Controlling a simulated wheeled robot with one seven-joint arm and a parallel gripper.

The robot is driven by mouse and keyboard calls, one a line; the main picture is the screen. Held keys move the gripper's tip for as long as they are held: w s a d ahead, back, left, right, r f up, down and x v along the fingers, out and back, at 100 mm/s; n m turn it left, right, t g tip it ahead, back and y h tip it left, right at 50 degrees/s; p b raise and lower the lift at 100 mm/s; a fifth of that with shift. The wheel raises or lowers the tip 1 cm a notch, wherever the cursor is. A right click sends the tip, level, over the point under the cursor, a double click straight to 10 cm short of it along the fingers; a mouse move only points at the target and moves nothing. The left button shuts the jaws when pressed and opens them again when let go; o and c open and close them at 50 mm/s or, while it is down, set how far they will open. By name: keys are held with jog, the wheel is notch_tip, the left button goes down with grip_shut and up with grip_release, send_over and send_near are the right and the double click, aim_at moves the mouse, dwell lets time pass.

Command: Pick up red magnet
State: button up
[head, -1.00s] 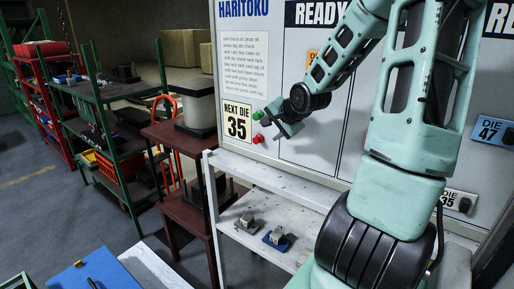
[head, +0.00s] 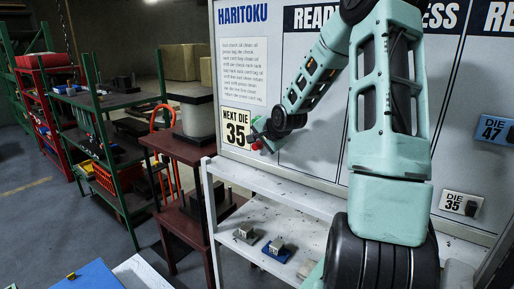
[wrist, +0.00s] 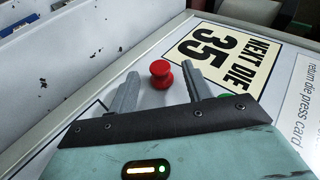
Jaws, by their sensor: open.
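The red magnet (wrist: 161,74) is a small knob on the whiteboard (wrist: 112,72), beside the NEXT DIE 35 card (wrist: 222,52). In the wrist view it shows between my gripper's (wrist: 160,70) two fingertips, with space on both sides. In the head view the red magnet (head: 256,146) is partly hidden by my gripper (head: 262,134), which is close to the board. My gripper is open and empty.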

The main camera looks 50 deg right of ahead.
jog(key=shift+x, duration=0.85)
jog(key=c, duration=1)
jog(key=shift+c, duration=0.2)
jog(key=shift+s+r, duration=0.15)
